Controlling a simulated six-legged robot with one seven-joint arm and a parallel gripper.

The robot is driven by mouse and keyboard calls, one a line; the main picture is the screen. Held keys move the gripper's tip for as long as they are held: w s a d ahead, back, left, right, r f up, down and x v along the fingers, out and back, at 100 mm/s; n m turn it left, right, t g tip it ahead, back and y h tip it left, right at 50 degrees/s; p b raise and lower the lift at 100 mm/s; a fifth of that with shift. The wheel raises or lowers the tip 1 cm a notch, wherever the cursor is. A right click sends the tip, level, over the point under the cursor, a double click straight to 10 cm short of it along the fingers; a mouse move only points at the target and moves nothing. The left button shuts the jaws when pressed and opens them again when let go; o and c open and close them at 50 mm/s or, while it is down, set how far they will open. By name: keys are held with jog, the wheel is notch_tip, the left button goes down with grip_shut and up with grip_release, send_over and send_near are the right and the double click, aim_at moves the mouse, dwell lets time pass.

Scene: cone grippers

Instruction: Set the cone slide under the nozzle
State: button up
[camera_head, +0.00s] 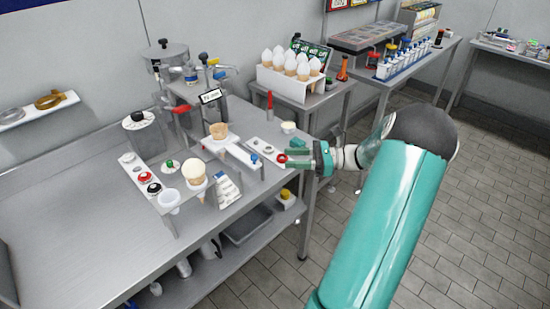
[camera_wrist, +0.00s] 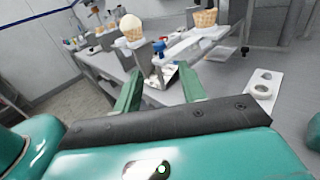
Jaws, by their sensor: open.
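The cone slide (camera_head: 235,150) is a white rail on the steel counter, with a blue knob (camera_head: 253,158) at its near right end. A waffle cone (camera_head: 219,131) sits in its far left part. The dispenser (camera_head: 208,97) with a small sign and coloured levers stands behind that cone; its nozzle tip is too small to make out. In the wrist view the blue knob (camera_wrist: 160,47) shows beyond my fingers, below the slide rail (camera_wrist: 195,38). My gripper (camera_head: 288,157) is open and empty, to the right of the knob and apart from it; its fingers also show in the wrist view (camera_wrist: 161,80).
A holder bearing a cone with a pale scoop (camera_head: 194,173) stands left of the slide. A white strip with a red ring (camera_head: 265,150) lies near my fingers. A box of white-topped cones (camera_head: 287,80) stands behind. Tiled floor is free at right.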

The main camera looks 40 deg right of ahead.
jog(key=shift+v, duration=1.1)
jog(key=shift+c, duration=0.2)
